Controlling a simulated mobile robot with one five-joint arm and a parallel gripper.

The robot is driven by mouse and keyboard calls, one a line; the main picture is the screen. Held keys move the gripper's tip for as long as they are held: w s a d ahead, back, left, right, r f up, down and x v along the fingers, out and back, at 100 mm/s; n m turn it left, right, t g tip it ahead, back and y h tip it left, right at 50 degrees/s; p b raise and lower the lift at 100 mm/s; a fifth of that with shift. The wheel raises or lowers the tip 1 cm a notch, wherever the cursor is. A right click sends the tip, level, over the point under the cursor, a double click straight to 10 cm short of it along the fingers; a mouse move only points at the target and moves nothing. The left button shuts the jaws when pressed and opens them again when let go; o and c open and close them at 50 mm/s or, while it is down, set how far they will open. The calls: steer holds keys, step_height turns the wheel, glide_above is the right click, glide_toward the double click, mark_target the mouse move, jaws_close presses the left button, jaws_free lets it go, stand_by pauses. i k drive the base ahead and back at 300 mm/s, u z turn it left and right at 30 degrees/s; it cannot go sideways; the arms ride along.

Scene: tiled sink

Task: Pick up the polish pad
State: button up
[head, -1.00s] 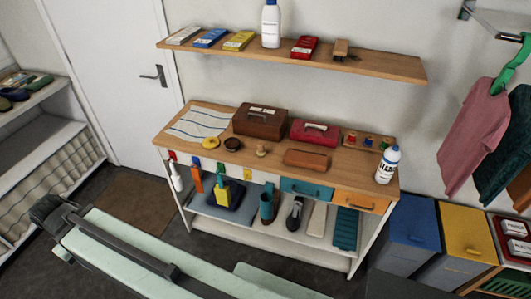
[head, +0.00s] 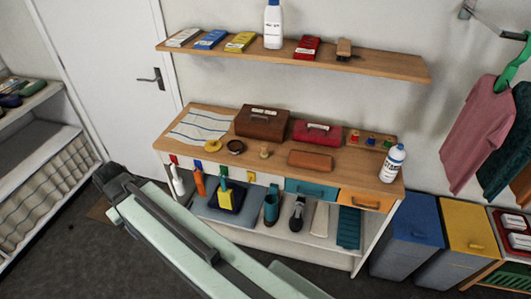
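A small yellow round pad (head: 213,145), which looks like the polish pad, lies flat on the left part of the wooden bench top (head: 275,168). It lies just left of a dark round tin (head: 236,147) and in front of the striped cloth (head: 200,126). My mint-green arm crosses the foreground from the bottom right to the left. My gripper (head: 110,178) seems to be the dark end of this arm, in front of the bench's left end and apart from the pad. Its fingers cannot be made out.
A brown box (head: 262,122), a red box (head: 317,132), a small wooden knob-like item (head: 265,152), a brown block (head: 310,160) and a white bottle (head: 391,162) stand on the bench. A shelf (head: 385,65) hangs above it. Tools hang along the front edge. Blue (head: 407,235) and yellow (head: 468,230) bins stand at right.

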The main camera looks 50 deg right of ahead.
mark_target(264, 154)
steer(key=z, duration=0.1)
steer(key=i, duration=1)
steer(key=u, duration=0.1)
